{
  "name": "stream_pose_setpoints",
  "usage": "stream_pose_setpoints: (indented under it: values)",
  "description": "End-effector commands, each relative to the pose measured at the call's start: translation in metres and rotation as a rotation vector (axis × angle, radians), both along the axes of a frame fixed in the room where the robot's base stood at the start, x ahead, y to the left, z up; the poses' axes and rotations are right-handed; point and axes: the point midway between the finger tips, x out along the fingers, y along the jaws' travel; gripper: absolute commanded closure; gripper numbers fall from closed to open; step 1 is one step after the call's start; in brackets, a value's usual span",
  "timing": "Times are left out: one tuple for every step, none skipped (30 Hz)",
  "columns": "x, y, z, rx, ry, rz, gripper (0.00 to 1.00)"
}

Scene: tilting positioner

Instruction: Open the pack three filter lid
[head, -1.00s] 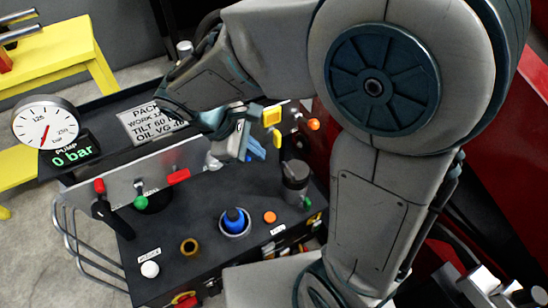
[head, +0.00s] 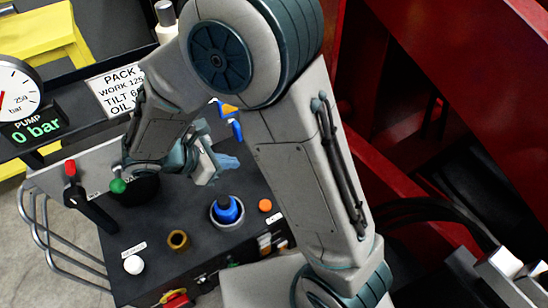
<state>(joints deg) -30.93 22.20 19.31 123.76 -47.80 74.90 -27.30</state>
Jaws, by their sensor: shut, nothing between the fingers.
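The pack is a dark box (head: 205,255) with fittings on its top. A blue cap with a dark top (head: 229,208) sits in a silver ring on it. No label I can read names the filter lid, so I cannot tell which fitting it is. A dark canister seen on the pack earlier is hidden behind my arm now. My gripper (head: 230,168) is shut and empty, above the pack and just behind the blue cap in the picture, apart from it.
A brass fitting (head: 178,240), a white knob (head: 133,264) and an orange button (head: 265,205) are nearby. Red-knobbed (head: 70,168) and green-knobbed (head: 118,186) levers stand left. A red structure (head: 450,60) fills the right; bent rails (head: 45,235) flank the pack.

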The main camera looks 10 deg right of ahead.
Motion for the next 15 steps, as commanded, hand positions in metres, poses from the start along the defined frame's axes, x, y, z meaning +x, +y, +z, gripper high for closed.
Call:
stream_pose_setpoints:
  values:
    - [0.002,-0.010,-0.011,-0.003,0.002,-0.004,1.00]
    - [0.004,-0.014,-0.015,-0.002,0.002,-0.004,1.00]
    - [0.006,-0.021,-0.021,-0.002,0.001,-0.005,1.00]
    - [0.007,-0.025,-0.026,-0.002,0.002,-0.004,1.00]
    - [0.009,-0.030,-0.030,-0.002,0.002,-0.004,1.00]
    - [0.011,-0.036,-0.037,-0.002,0.002,-0.004,1.00]
    - [0.012,-0.041,-0.041,-0.002,0.003,-0.004,1.00]
    - [0.014,-0.046,-0.045,-0.003,0.003,-0.005,1.00]
    - [0.016,-0.052,-0.052,-0.002,0.004,-0.004,1.00]
    - [0.017,-0.056,-0.056,-0.002,0.004,-0.004,1.00]
    - [0.019,-0.061,-0.060,-0.002,0.002,-0.004,1.00]
    - [0.021,-0.067,-0.066,-0.002,0.001,-0.005,1.00]
    - [0.022,-0.072,-0.071,-0.002,0.002,-0.006,1.00]
    - [0.024,-0.076,-0.075,-0.002,0.002,-0.004,1.00]
    - [0.025,-0.082,-0.081,-0.002,0.002,-0.004,1.00]
